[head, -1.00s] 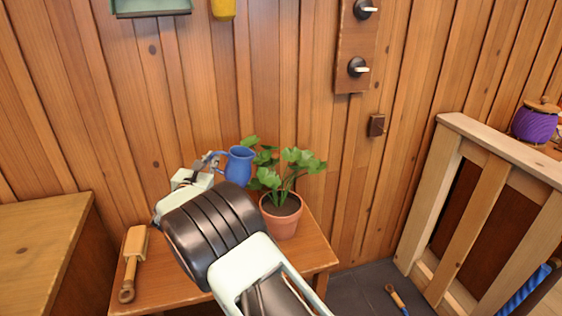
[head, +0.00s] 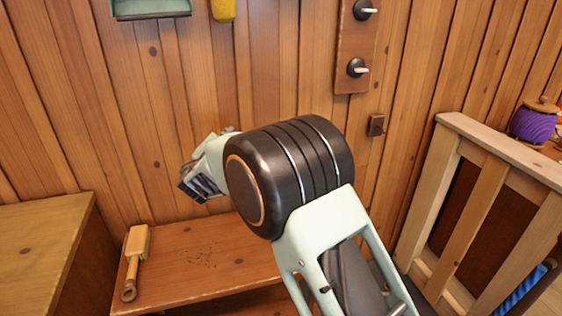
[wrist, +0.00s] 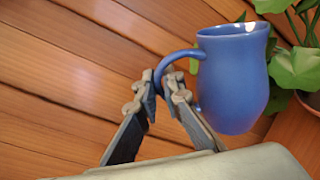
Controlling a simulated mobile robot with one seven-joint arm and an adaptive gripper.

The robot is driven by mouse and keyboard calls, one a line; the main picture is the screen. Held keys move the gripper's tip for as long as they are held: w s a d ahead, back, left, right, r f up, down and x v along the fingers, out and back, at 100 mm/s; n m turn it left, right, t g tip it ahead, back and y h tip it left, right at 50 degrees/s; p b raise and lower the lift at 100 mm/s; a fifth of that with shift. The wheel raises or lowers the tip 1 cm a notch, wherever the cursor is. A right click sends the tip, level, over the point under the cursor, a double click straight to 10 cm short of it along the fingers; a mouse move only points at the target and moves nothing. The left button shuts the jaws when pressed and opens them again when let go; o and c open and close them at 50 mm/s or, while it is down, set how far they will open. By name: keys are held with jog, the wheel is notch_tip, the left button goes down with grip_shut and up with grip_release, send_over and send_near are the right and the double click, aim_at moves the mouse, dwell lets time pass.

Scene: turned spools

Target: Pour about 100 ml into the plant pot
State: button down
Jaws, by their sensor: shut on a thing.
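My gripper (wrist: 163,88) is shut on the handle of a blue jug (wrist: 232,82) in the wrist view. The jug hangs to the right of the fingers, mouth upward and slightly tilted, with no liquid seen leaving it. The green plant (wrist: 292,66) is just beyond and right of the jug, partly cut off by the frame. Only part of its terracotta pot (wrist: 309,99) shows at the right edge. In the head view my gripper (head: 193,186) is at the left of my arm, which hides the jug, plant and pot.
The wooden table (head: 180,285) has dark specks on its top. A wooden mallet-like tool (head: 136,251) lies at its left end. A plank wall stands behind, with a wooden cabinet (head: 40,235) at left and a wooden railing (head: 500,150) at right.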

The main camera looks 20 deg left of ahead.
jog(key=shift+w+d+r+m, duration=0.15)
jog(key=shift+d+r+m, duration=0.25)
jog(key=shift+r+m, duration=0.3)
jog(key=shift+w+d+r+m+y+p, duration=0.1)
jog(key=shift+d+r+m+y+p, duration=0.2)
jog(key=shift+r, duration=0.2)
jog(key=shift+d+r, duration=0.1)
jog(key=shift+r, duration=0.05)
jog(key=shift+w+d+r+m, duration=0.15)
jog(key=shift+d+r+m, duration=0.25)
jog(key=shift+m, duration=0.2)
jog(key=shift+w+d+r+m+p, duration=0.1)
jog(key=shift+d+r+m+p, duration=0.2)
jog(key=shift+d+r+m, duration=0.1)
dwell(0.6)
jog(key=shift+w+d+r+m+y+b, duration=0.3)
jog(key=shift+d+b, duration=0.35)
jog(key=shift+b, duration=0.55)
jog(key=shift+w+d+r+m+b, duration=0.1)
jog(key=shift+d+m+b, duration=0.45)
jog(key=shift+b, duration=0.6)
